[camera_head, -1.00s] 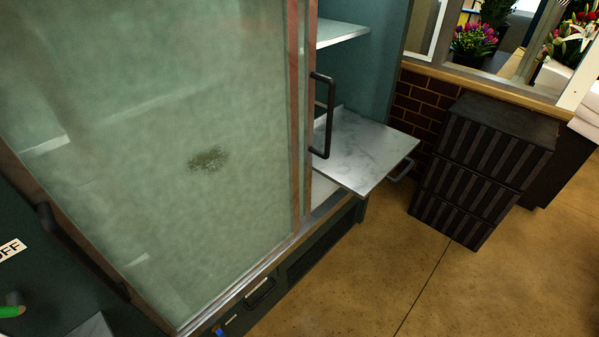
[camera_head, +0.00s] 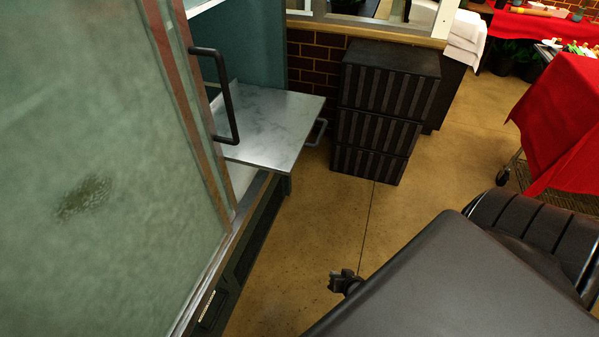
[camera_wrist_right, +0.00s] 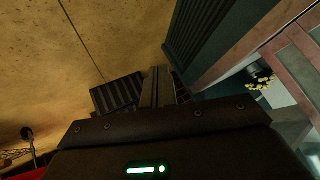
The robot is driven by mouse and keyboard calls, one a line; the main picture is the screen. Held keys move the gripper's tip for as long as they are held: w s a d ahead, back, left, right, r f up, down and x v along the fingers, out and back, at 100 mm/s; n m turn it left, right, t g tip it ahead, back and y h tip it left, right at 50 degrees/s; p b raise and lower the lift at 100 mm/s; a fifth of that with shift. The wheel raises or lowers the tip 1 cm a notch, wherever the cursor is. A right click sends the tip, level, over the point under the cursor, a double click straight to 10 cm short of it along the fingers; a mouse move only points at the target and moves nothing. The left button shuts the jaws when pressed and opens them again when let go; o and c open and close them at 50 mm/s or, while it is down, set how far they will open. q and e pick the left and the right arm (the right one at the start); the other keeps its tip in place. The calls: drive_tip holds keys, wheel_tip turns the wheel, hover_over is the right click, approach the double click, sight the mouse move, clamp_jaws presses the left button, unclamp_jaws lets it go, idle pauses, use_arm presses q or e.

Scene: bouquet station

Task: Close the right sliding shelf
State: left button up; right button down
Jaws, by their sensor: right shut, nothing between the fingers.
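The right sliding shelf (camera_head: 265,128) is a pale marble-look slab that sticks out of the teal cabinet, with a grey handle (camera_head: 317,132) on its outer edge. My right gripper (camera_head: 343,282) is low over the floor, to the right of the cabinet and apart from the shelf. Its fingers also show in the right wrist view (camera_wrist_right: 157,88), shut and empty. Much of my right arm fills the lower right of the head view. My left gripper is not in view.
A frosted glass door (camera_head: 90,170) with a dark handle (camera_head: 229,100) covers the cabinet's left part. Black stacked crates (camera_head: 377,110) stand right of the shelf. A red-draped cart (camera_head: 565,125) is at the right. Floor between cabinet and crates is clear.

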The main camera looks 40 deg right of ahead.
drive_tip(key=w+d+r+m+t+h+b, duration=0.1)
drive_tip(key=w+d+r+m+t, duration=0.15)
drive_tip(key=w+r, duration=0.3)
drive_tip(key=w+d+r+m+t+b, duration=0.1)
drive_tip(key=w+r+m+t, duration=0.1)
drive_tip(key=w+r+m, duration=0.35)
drive_tip(key=m+t+b, duration=0.2)
drive_tip(key=m+t, duration=0.2)
drive_tip(key=t, duration=0.1)
approach(295, 162)
drive_tip(key=s+d, duration=0.2)
drive_tip(key=s, duration=0.5)
drive_tip(key=shift+h, duration=0.3)
drive_tip(key=w+p, duration=0.2)
drive_tip(key=w, duration=1)
drive_tip(key=shift+w+a, duration=0.1)
drive_tip(key=shift+a, duration=0.1)
drive_tip(key=shift+w+a+p, duration=0.3)
drive_tip(key=shift+w+a, duration=0.05)
drive_tip(key=shift+w, duration=0.05)
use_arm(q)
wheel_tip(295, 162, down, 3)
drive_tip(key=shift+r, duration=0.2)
use_arm(e)
drive_tip(key=shift+f, duration=0.1)
